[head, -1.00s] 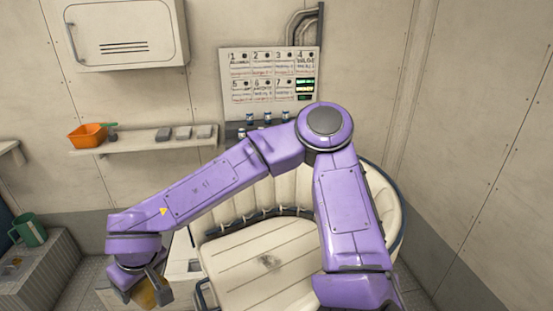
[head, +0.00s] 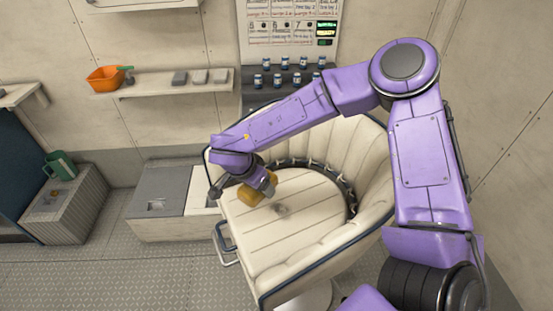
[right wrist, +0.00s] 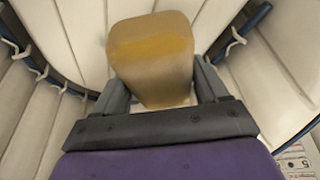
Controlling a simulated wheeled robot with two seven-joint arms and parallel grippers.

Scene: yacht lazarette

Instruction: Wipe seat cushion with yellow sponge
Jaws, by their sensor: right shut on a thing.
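The yellow sponge (head: 250,194) is between the fingers of my right gripper (head: 263,184), which is shut on it. In the right wrist view the sponge (right wrist: 152,55) fills the space between the two fingers (right wrist: 160,88). The cream seat cushion (head: 300,235) has plank-like seams and a dark smudge (head: 281,209) near its middle. The sponge is over the cushion's back-left part, to the left of the smudge. I cannot tell whether it touches the cushion. My left gripper is not in view.
The seat's curved padded back (head: 365,165) rises behind and to the right of the cushion. A metal rail (head: 226,245) is at its left edge. A shelf (head: 150,84) holds an orange bin (head: 105,78). The floor at left front is clear.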

